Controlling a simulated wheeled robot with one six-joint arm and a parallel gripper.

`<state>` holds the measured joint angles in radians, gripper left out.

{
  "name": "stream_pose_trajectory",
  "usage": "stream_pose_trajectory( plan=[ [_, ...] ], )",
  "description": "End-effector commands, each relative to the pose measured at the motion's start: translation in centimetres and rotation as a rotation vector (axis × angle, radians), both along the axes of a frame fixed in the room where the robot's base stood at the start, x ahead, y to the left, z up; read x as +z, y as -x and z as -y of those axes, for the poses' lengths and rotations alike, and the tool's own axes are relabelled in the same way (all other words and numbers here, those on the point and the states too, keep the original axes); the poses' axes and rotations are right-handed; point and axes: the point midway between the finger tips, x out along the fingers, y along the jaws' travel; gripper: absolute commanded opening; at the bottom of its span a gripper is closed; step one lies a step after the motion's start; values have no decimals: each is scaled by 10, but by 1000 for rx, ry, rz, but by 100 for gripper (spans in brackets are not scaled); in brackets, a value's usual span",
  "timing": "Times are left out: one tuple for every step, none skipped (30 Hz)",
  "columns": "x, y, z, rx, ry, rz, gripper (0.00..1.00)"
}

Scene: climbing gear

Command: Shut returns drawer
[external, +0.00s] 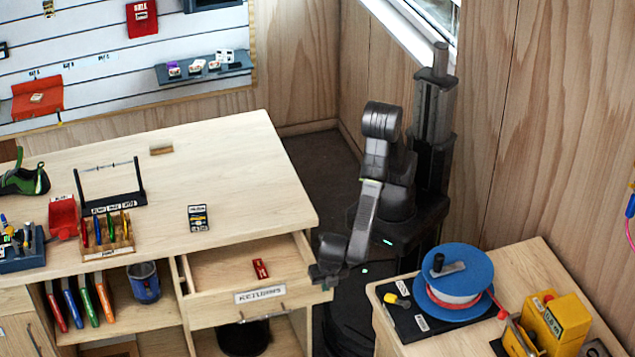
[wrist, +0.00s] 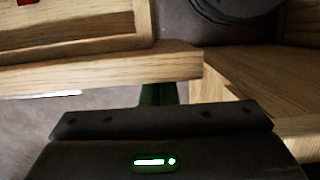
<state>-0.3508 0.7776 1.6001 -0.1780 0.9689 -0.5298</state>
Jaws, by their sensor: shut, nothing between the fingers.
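The returns drawer (external: 215,308) stands pulled out of the wooden bench, with a "RETURNS" label and a handle on its front. A small red item (external: 261,268) lies inside it. My gripper (external: 322,283) is at the right end of the drawer front, with its fingers shut and empty. In the wrist view the drawer front (wrist: 90,72) runs across the upper part, and my fingertips (wrist: 159,93) are at its lower edge near its right end. I cannot tell whether they touch it.
The bench top (external: 240,180) above carries a rack, a card and tools. A second wooden bench (external: 540,260) with a blue cable reel (external: 460,270) and yellow boxes stands on the right, with a gap between.

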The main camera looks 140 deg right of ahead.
Motion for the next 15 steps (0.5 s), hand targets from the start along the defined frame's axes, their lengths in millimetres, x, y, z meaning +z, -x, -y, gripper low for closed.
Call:
stream_pose_trajectory(
  plan=[
    [-2, 9, 14, -4, 1, -1, 0],
    [-2, 13, 20, -3, 2, -1, 0],
    [-1, 19, 30, -4, 1, -1, 0],
    [-1, 24, 37, -4, 1, -1, 0],
    [-1, 28, 44, -4, 0, -1, 0],
    [-1, 34, 53, -4, -1, -1, 0],
    [-1, 38, 59, -4, 0, 0, 0],
    [-1, 43, 66, -4, 0, -1, 0],
    [-1, 48, 74, -3, 1, -1, 0],
    [-1, 51, 80, -4, 0, 0, 0],
    [-1, 55, 85, -4, 0, 0, 0],
    [-1, 60, 92, -3, 0, -2, 0],
    [-1, 63, 97, -4, 0, 0, 0],
    [-1, 66, 102, -4, 0, 0, 0],
    [-1, 70, 108, -3, 0, 0, 0]
  ],
)
